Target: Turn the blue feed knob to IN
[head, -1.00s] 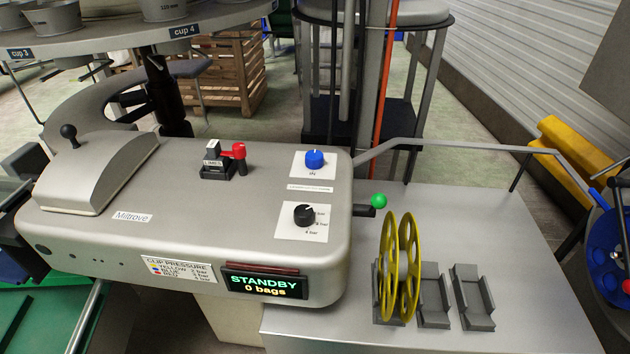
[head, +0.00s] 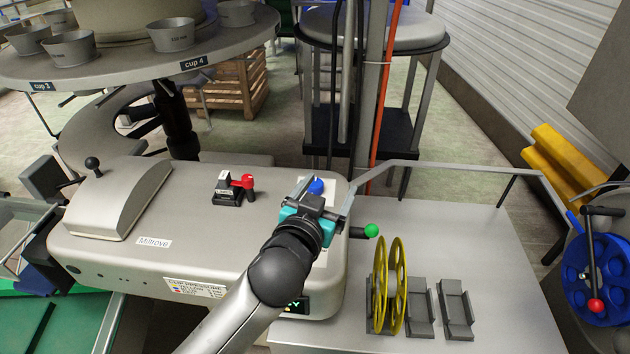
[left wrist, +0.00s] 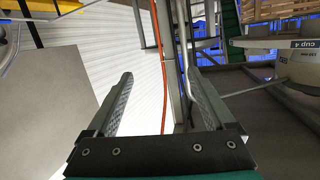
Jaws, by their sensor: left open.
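The blue feed knob (head: 316,186) sits on a pale plate on top of the grey clipper housing (head: 200,225). It is partly hidden behind my left gripper (head: 322,196), so its mark cannot be read. My left gripper is open, its fingers close to the knob in the head view. I cannot tell whether they touch it or stand around it. In the left wrist view the two fingers (left wrist: 158,78) are apart with nothing between them, and the knob does not show. My right gripper is not in view.
A red-handled lever (head: 243,182) stands left of the knob. A green-tipped lever (head: 371,230) juts out at the housing's right end. Yellow reels (head: 388,287) stand on the side table. A bent rail (head: 440,168) runs behind. My arm covers the pressure knob and most of the display.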

